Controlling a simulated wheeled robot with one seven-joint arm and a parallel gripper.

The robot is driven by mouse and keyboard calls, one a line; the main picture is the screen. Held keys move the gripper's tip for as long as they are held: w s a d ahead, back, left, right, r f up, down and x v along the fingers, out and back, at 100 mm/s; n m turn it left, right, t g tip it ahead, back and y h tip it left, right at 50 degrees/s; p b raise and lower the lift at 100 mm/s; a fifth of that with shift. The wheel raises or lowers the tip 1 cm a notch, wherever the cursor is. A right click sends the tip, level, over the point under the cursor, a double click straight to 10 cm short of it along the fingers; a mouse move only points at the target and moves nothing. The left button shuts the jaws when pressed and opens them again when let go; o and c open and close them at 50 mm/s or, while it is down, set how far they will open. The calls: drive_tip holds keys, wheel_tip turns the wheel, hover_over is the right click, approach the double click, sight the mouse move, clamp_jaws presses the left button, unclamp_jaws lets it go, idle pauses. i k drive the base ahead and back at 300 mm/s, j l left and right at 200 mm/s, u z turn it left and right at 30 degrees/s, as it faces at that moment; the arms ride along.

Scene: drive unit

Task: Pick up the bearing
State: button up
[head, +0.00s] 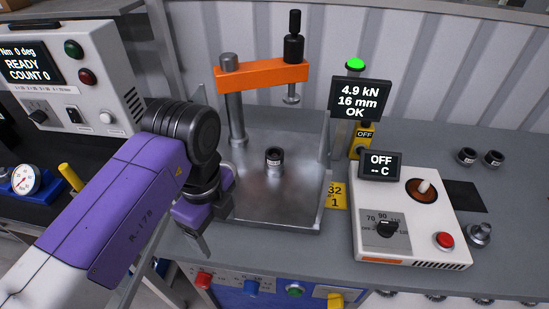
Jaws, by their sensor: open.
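A small dark ring-shaped part with a pale band (274,156), which may be the bearing, stands upright on the grey metal press plate (270,208), below and a little left of the press ram. Two similar dark rings, a left one (466,156) and a right one (494,159), stand on the bench at the far right. I cannot tell for certain which part is the bearing. My gripper (190,248) is open and points down at the plate's front left corner, apart from these parts. My purple arm partly hides its fingers.
The press's orange arm (262,77) and post (233,105) overhang the plate. A white heater box (408,230) with a pin in a copper-coloured ring (422,190) stands right of it. A silver part (480,234) lies beside the box. A control box (80,85) stands left.

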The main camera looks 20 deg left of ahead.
sight(277, 163)
drive_tip(key=i, duration=1)
